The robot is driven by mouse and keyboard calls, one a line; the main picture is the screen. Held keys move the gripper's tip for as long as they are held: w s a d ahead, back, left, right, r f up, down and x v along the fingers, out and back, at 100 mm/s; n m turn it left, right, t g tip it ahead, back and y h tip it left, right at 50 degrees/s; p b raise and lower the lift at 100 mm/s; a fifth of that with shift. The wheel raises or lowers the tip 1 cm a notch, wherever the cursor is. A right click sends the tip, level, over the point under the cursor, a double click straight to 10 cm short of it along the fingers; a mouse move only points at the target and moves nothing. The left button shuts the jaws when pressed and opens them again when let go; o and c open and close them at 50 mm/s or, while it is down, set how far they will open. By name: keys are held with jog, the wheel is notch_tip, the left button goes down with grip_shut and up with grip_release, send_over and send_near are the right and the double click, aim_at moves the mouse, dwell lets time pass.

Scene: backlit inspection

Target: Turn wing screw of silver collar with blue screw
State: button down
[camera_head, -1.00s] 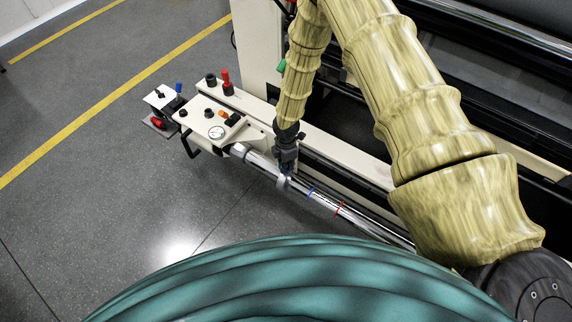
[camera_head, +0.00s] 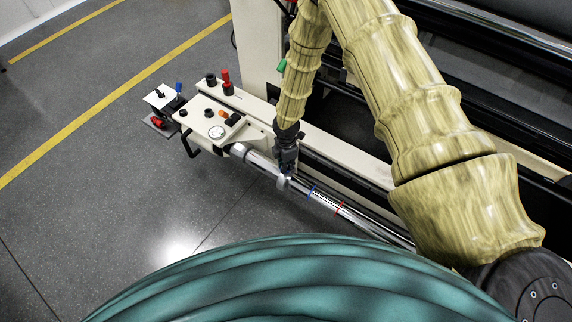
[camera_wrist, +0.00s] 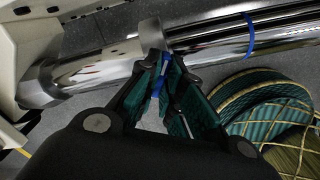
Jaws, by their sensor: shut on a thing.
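The silver collar (camera_wrist: 152,36) sits around a shiny metal bar (camera_wrist: 210,38) in the wrist view. It shows as a small grey ring in the head view (camera_head: 283,183). Its blue wing screw (camera_wrist: 160,75) sticks out from the collar between my gripper's fingers. My gripper (camera_wrist: 166,92) has green-padded fingers, and they are shut on the blue screw. In the head view my gripper (camera_head: 287,172) points down at the bar, beside the collar. Most of the screw is hidden by the fingers.
A blue ring (camera_head: 311,191) and a red ring (camera_head: 339,209) mark the bar to the right. A cream control panel (camera_head: 213,118) with a gauge and knobs stands at the bar's left end. Open grey floor (camera_head: 110,210) lies left of the bar.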

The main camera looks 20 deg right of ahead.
jog(key=c, duration=1.6)
grip_release()
jog(key=shift+o, duration=0.2)
jog(key=shift+r, duration=0.1)
notch_tip(320, 180, up, 12)
jog(key=s+a+f+m+y+p, duration=0.1)
jog(key=s+f+m+p, duration=0.3)
jog(key=s, duration=0.6)
jog(key=s+a+f+m+y+b, duration=0.1)
jog(key=s+a+m, duration=0.1)
jog(key=s+m, duration=0.6)
jog(key=s+d+r+m+h+p, duration=0.1)
jog(key=s+d+m, duration=0.2)
jog(key=s, duration=0.6)
jog(key=s+d+r+m+h+p, duration=0.1)
jog(key=s+d+m, duration=0.2)
jog(key=s, duration=0.6)
jog(key=shift+s+m, duration=0.35)
jog(key=shift+m, duration=0.65)
